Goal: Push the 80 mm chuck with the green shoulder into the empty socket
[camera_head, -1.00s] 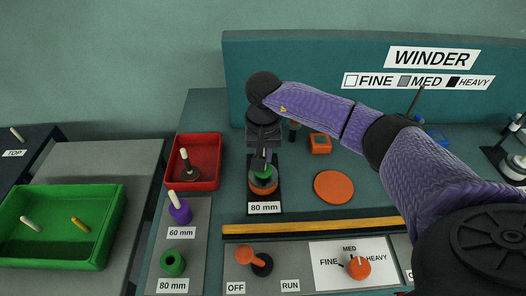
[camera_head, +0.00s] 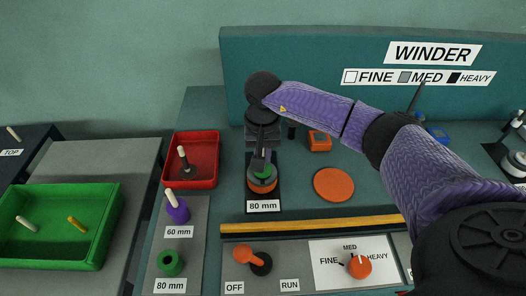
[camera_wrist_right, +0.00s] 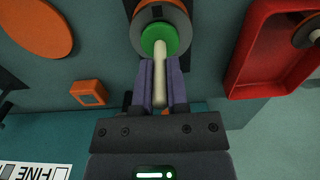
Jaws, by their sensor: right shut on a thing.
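The chuck with the green shoulder (camera_head: 262,170) is at the orange-ringed socket (camera_head: 262,187) behind the 80 mm label. My right gripper (camera_head: 264,152) is shut on its pale stem from above. In the right wrist view the stem (camera_wrist_right: 161,75) runs between the purple finger pads of the gripper (camera_wrist_right: 161,85). There the green shoulder (camera_wrist_right: 158,38) appears over a grey disc and the orange ring (camera_wrist_right: 160,10). I cannot tell how deep the chuck sits. My left gripper is not in view.
A red tray (camera_head: 211,166) holding a dark chuck with a pale stem stands left of the socket. A purple piece (camera_head: 177,210) and a green hollow piece (camera_head: 170,263) stand on the grey rack. An orange disc (camera_head: 333,184) lies right. The yellow bar (camera_head: 310,225) crosses in front.

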